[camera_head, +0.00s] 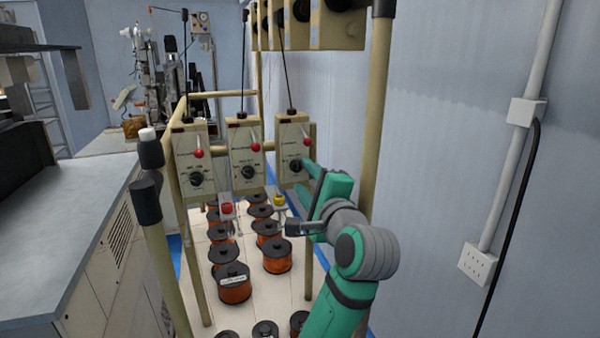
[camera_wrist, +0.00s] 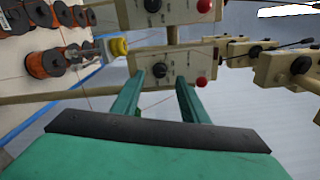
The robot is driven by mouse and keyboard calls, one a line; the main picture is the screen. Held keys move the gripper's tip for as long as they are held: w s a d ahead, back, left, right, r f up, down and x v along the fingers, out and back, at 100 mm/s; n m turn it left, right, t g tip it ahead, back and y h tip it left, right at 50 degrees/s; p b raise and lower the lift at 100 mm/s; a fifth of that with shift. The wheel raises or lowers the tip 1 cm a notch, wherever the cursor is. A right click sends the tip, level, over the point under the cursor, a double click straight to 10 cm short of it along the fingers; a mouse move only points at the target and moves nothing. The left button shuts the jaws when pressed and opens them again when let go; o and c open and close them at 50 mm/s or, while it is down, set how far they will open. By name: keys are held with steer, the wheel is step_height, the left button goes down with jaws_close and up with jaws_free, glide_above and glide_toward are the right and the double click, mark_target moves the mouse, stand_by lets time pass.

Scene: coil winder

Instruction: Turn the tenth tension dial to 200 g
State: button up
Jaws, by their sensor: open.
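Three beige tension boxes hang in a row in the head view, each with a black dial and a red knob. The right box (camera_head: 291,134) has its dial (camera_head: 296,165) just left of my gripper (camera_head: 308,172). In the wrist view, a box (camera_wrist: 196,63) lies ahead, with its black dial (camera_wrist: 159,70) between my open fingertips (camera_wrist: 160,77). Whether the fingers touch the dial I cannot tell. The dial's scale and setting are too small to read. No number marking the tenth dial is legible.
Copper wire spools (camera_head: 234,284) stand on the white floor of the rack below. A beige post (camera_head: 376,105) rises right of the boxes, near my arm. A yellow-topped part (camera_head: 279,200) sits just below the right box. More boxes (camera_head: 337,28) hang above.

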mark_target(297, 168)
steer(key=shift+x, duration=2.1)
jaws_close()
steer(key=shift+n, duration=0.3)
steer(key=n, duration=0.2)
steer(key=shift+n, duration=0.4)
steer(key=n, duration=0.3)
steer(key=shift+n, duration=0.3)
steer(key=n, duration=0.5)
steer(key=shift+n, duration=0.4)
